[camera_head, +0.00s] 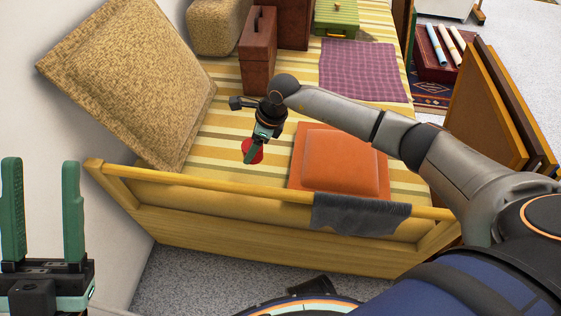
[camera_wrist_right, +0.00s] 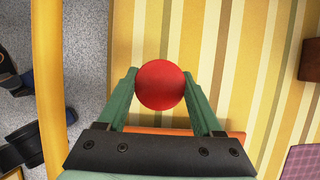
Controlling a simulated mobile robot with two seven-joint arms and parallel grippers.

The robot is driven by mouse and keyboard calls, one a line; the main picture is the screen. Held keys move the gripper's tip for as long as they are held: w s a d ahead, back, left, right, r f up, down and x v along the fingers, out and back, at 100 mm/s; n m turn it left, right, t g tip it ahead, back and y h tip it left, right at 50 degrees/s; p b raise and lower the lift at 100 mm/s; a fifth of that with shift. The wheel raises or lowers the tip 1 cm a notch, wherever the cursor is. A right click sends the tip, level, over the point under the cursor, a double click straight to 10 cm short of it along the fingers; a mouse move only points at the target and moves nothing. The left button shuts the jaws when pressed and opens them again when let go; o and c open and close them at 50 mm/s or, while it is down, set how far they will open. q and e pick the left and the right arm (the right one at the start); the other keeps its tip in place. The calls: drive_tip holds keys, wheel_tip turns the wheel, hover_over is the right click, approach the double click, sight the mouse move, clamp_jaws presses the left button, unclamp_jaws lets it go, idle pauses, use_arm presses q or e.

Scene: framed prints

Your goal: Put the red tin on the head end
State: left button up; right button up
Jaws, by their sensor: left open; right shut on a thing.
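The red tin (camera_head: 247,146) shows as a round red top in the right wrist view (camera_wrist_right: 160,85). My right gripper (camera_wrist_right: 160,90) is shut on it, one green finger on each side. It is over the yellow striped bed cover (camera_head: 222,124), close to the near wooden rail (camera_head: 235,184); I cannot tell whether the tin touches the cover. In the head view my right gripper (camera_head: 251,155) hides part of the tin. My left gripper (camera_head: 43,210) is open and empty at the left, outside the bed.
An orange cushion (camera_head: 340,162) lies right of the tin. A large tan cushion (camera_head: 130,75) leans at the left. A grey cloth (camera_head: 360,213) hangs over the rail. A brown case (camera_head: 257,50), green box (camera_head: 336,18) and purple cloth (camera_head: 363,70) lie farther back. Striped cover is bare around the tin.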

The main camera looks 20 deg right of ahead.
wheel_tip(320, 180, down, 9)
drive_tip(key=b, duration=0.3)
drive_tip(key=shift+f+b, duration=0.2)
drive_tip(key=shift+b, duration=0.15)
drive_tip(key=o, duration=1.5)
drive_tip(key=shift+r, duration=0.1)
